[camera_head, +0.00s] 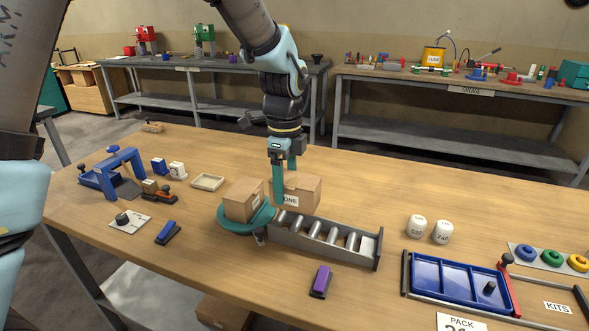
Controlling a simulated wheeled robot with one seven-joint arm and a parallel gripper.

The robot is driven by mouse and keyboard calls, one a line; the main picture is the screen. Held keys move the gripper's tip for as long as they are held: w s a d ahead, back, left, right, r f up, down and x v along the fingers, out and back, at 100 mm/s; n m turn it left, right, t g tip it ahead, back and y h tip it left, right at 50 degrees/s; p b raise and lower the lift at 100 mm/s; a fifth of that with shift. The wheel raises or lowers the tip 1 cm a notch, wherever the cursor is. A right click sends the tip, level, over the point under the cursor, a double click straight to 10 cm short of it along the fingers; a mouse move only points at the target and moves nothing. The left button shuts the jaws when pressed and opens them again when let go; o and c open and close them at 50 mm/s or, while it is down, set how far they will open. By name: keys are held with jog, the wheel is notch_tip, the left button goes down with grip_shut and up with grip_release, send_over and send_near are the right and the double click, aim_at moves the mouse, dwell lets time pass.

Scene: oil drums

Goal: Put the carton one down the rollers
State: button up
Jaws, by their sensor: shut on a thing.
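A brown cardboard carton with a white label reading ONE (305,190) is at the upper end of the roller track (325,258). My gripper (284,184) points down and is shut on this carton near its left end. One teal finger is in front of it and partly covers the label; the other goes behind it. I cannot tell whether the carton's underside touches anything. A second brown carton (243,200) sits on the round teal plate (235,225) to the left. The track's metal rollers run down to the right, with a pale end section.
Two white canisters (417,226) and a blue tray (455,280) are to the right. A blue frame (125,170) and small parts are at the left. The table behind the track is clear.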

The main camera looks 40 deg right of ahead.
aim_at(288, 203)
jog(key=shift+w+d, duration=0.2)
jog(key=shift+d, duration=0.15)
jog(key=shift+f+b, duration=2.3)
jog(key=shift+f, duration=0.8)
